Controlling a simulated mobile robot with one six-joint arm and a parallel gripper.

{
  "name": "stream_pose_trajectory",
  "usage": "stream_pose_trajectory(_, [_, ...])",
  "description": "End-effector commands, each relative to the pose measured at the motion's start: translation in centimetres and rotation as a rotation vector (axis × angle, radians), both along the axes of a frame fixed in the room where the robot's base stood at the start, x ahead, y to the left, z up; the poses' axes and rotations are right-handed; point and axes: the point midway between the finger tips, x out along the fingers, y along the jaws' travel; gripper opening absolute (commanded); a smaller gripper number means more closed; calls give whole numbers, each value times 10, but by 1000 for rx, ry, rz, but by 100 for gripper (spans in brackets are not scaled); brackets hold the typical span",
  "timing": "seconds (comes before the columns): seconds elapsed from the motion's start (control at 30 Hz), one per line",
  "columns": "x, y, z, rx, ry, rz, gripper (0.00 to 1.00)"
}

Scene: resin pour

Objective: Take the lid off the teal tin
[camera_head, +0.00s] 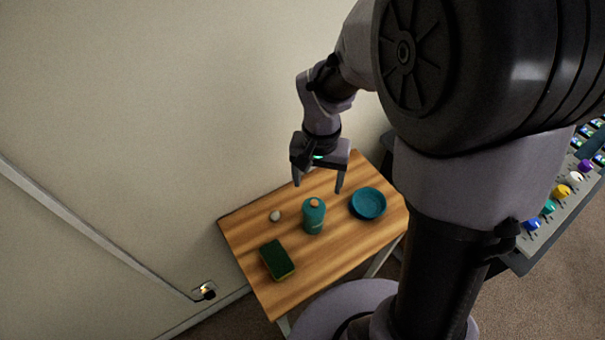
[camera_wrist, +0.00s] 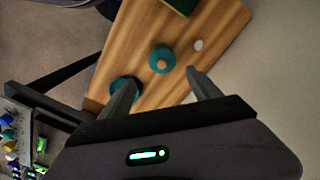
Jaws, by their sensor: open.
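The teal tin (camera_head: 314,220) stands upright on the wooden table, with its lid (camera_head: 314,203) on top, which has an orange-brown knob. In the wrist view the tin's lid (camera_wrist: 162,59) shows from above, with the knob at its middle, ahead of my fingertips and between their lines. My gripper (camera_head: 317,187) is open and empty, above and behind the tin in the head view, apart from it. It also shows in the wrist view (camera_wrist: 162,82), fingers spread wide.
A teal bowl (camera_head: 368,204) stands right of the tin. A green and yellow sponge (camera_head: 277,260) lies at the front left, and a small whitish round object (camera_head: 275,216) lies left of the tin. A wall borders the wooden table (camera_head: 245,240); a panel with colored knobs (camera_head: 562,191) stands at the right.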

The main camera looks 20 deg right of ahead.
Motion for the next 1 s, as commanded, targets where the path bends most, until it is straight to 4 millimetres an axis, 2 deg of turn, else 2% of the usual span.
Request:
stream_pose_trajectory(0.03, [-1, 0, -19, 0, 2, 0, 72])
stream_pose_trajectory(0.1, [-1, 0, -32, 1, 2, -1, 72])
stream_pose_trajectory(0.33, [0, 1, -54, 0, 0, 1, 72])
stream_pose_trajectory(0.5, [1, 4, -89, 1, 2, -1, 72])
stream_pose_trajectory(0.57, [1, 4, -96, 1, 0, -1, 72])
stream_pose_trajectory(0.73, [2, 4, -93, 0, -1, -1, 72])
stream_pose_trajectory(0.77, [2, 4, -93, 0, -1, -1, 70])
stream_pose_trajectory(1.0, [1, 4, -93, 0, -1, 0, 23])
